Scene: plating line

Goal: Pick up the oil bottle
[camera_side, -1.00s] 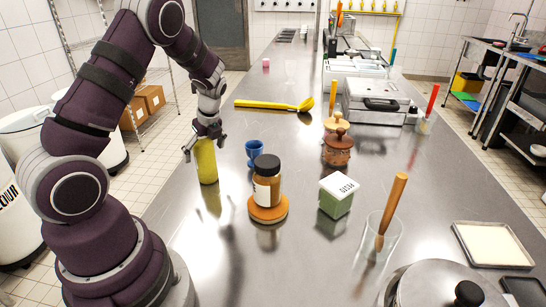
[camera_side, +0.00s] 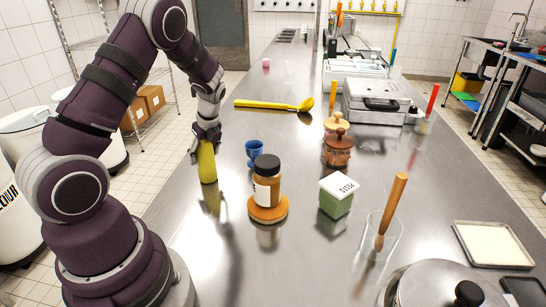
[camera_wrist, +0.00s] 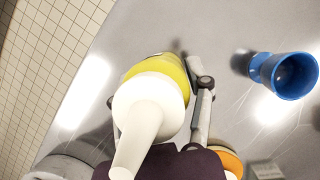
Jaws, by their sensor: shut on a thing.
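The oil bottle (camera_side: 207,165) is yellow and stands upright near the left edge of the steel counter in the side view. My gripper (camera_side: 205,147) is above and around its upper part, with the fingers closed in on it. In the wrist view the yellow bottle (camera_wrist: 172,73) shows with a white top and spout pointing toward the camera. A finger of my gripper (camera_wrist: 160,100) lies along its right side; the other side is mostly hidden. The bottle's base appears to rest on the counter.
A blue cup (camera_side: 255,153) stands right of the bottle and shows in the wrist view (camera_wrist: 285,74). A brown jar (camera_side: 267,183) sits on an orange round base (camera_side: 268,210). Clear counter lies in front.

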